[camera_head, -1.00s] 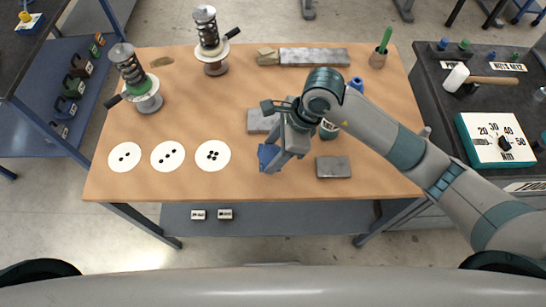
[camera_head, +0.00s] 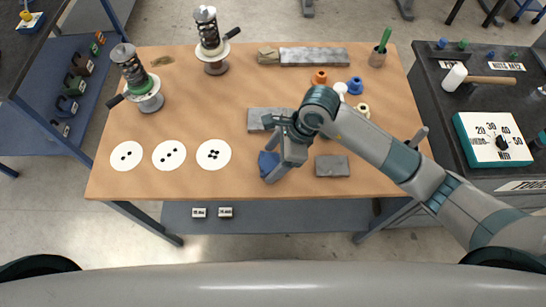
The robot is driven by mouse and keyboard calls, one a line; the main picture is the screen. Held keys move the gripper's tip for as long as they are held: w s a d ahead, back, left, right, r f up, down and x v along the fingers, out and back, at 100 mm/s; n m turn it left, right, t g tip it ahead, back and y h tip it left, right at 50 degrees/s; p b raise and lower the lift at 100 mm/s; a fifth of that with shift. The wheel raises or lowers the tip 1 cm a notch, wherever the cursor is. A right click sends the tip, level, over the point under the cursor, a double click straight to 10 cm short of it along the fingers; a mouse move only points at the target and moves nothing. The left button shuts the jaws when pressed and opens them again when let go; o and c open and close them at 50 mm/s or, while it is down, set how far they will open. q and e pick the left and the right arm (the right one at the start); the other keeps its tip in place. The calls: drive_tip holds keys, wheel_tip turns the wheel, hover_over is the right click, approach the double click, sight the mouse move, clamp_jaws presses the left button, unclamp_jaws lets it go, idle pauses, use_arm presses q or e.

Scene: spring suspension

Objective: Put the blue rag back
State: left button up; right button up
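The blue rag (camera_head: 268,164) is at the front middle of the wooden table, right of the white discs. My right gripper (camera_head: 277,168) reaches in from the right and is shut on the rag, whose folds show at the fingertips. The fingers and wrist hide part of the rag, and I cannot tell how far it is above the tabletop. My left gripper is not in view.
Grey metal plates (camera_head: 332,166) lie beside and behind my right gripper. Several white discs with black dots (camera_head: 213,155) lie to the left. Two spring assemblies (camera_head: 143,90) stand at the back left. Small coloured parts (camera_head: 355,86) sit behind my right arm.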

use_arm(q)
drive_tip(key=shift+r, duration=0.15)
use_arm(e)
drive_tip(key=shift+r, duration=0.15)
drive_tip(key=shift+r, duration=0.1)
use_arm(q)
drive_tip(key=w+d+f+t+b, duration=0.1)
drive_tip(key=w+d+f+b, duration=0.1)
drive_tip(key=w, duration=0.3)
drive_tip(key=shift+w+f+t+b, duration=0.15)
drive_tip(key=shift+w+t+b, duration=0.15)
drive_tip(key=shift+b, duration=0.4)
use_arm(e)
drive_tip(key=v, duration=1.2)
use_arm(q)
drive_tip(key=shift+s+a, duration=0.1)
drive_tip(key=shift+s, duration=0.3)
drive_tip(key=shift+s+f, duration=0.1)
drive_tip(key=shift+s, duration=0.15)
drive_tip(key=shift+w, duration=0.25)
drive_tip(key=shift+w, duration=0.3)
